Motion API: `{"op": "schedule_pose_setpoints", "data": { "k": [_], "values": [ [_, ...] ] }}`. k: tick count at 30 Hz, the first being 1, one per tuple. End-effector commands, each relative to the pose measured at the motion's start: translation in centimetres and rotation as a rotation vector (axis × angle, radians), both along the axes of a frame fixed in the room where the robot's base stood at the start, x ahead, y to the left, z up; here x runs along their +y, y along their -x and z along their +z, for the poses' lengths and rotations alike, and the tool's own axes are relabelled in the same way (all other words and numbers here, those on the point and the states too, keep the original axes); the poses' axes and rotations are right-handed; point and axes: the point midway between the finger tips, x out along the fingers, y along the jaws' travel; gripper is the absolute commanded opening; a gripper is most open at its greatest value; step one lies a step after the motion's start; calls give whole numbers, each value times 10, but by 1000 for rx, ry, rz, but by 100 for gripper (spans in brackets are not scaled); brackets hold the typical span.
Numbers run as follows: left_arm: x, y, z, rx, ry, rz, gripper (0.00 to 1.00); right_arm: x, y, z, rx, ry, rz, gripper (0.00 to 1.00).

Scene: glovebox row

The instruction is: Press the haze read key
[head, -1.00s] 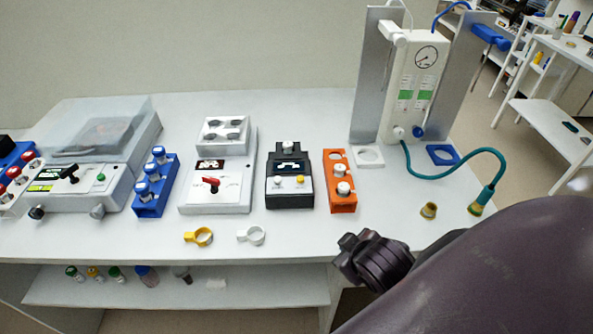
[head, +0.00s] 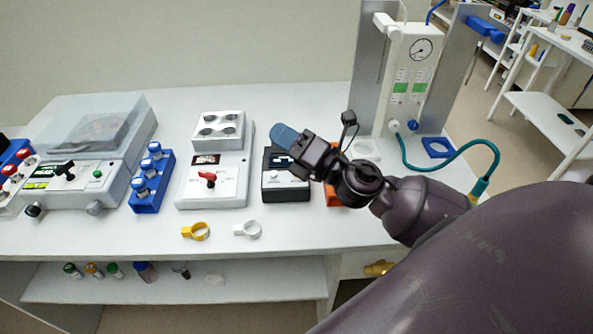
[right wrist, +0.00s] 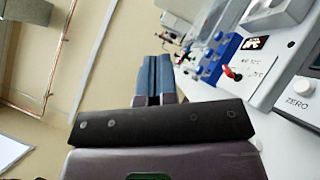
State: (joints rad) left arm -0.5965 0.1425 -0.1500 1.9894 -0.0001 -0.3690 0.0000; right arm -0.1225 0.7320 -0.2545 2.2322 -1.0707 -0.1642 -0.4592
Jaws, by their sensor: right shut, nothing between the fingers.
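The black meter (head: 286,190) stands on the bench, with a small dark display and a white key on its front. Its yellow key is hidden behind my right gripper. My right gripper (head: 283,136) is shut and empty, its blue fingertips over the back of the black meter in the head view, apparently above it. In the right wrist view the two blue fingers (right wrist: 157,75) lie together, pointing away; part of the black meter (right wrist: 303,92) shows at the right edge, with a white key marked ZERO. My left gripper is not in view.
A white instrument (head: 214,186) with a red knob stands left of the meter. An orange block (head: 331,196), partly hidden by my arm, is on its right. Yellow (head: 196,231) and white rings lie in front. A brass fitting (head: 378,268) shows below the bench's front edge.

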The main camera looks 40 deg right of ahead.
Motion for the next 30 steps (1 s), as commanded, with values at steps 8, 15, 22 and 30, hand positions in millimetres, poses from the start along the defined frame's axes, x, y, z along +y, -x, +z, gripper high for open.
{"op": "schedule_pose_setpoints", "data": {
  "k": [8,15,22,30],
  "values": [
    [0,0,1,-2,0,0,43,29,-7,0,-215,647,271,0],
    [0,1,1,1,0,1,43,13,-18,-24,-321,1223,470,0],
    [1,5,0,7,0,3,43,-30,-33,-38,-332,1684,605,0],
    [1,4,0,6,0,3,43,-61,-41,-39,-303,1905,665,0]
  ]
}}
